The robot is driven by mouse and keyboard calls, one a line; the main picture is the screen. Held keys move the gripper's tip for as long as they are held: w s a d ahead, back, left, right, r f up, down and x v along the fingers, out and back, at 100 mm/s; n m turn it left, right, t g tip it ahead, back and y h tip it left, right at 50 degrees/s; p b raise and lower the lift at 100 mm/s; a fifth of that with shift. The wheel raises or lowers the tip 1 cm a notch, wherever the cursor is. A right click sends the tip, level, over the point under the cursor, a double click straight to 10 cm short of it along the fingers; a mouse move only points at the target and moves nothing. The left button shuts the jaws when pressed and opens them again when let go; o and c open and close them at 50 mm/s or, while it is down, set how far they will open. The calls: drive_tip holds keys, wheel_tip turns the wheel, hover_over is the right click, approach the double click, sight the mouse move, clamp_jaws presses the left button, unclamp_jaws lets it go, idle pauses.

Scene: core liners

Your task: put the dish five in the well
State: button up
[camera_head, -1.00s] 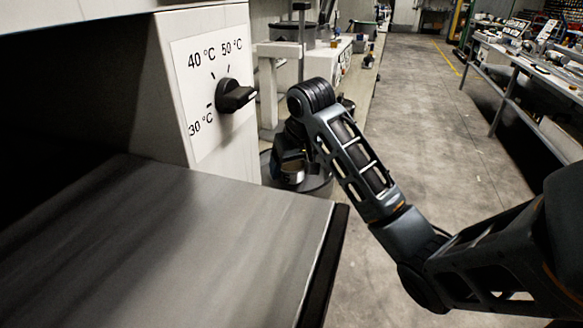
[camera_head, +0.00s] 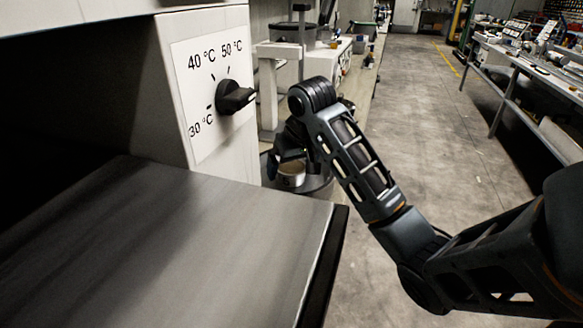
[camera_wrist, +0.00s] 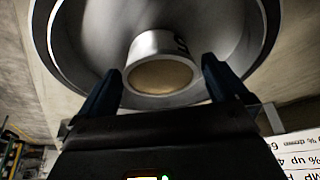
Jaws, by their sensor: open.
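A small round pale dish (camera_wrist: 164,75) with a dark mark like a 5 on its side and a tan inside is seen in the wrist view. It sits within a wide round grey basin (camera_wrist: 62,50), which may be the well. My gripper (camera_wrist: 163,68) is open, its two dark fingers on either side of the dish with gaps showing. In the head view, the dish (camera_head: 292,176) shows just below my gripper (camera_head: 288,160), over the dark round basin (camera_head: 320,186). The dish's underside is hidden, so I cannot tell exactly how it rests.
A grey metal shelf (camera_head: 170,245) fills the near left, beside a white cabinet with a temperature knob (camera_head: 235,96). A bench with equipment (camera_head: 325,62) stands behind my gripper. The floor (camera_head: 450,150) to the right is clear, with another bench (camera_head: 520,80) beyond.

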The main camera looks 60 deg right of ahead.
drive_tip(key=p+v, duration=0.8)
drive_tip(key=v, duration=0.3)
drive_tip(key=shift+r, duration=0.1)
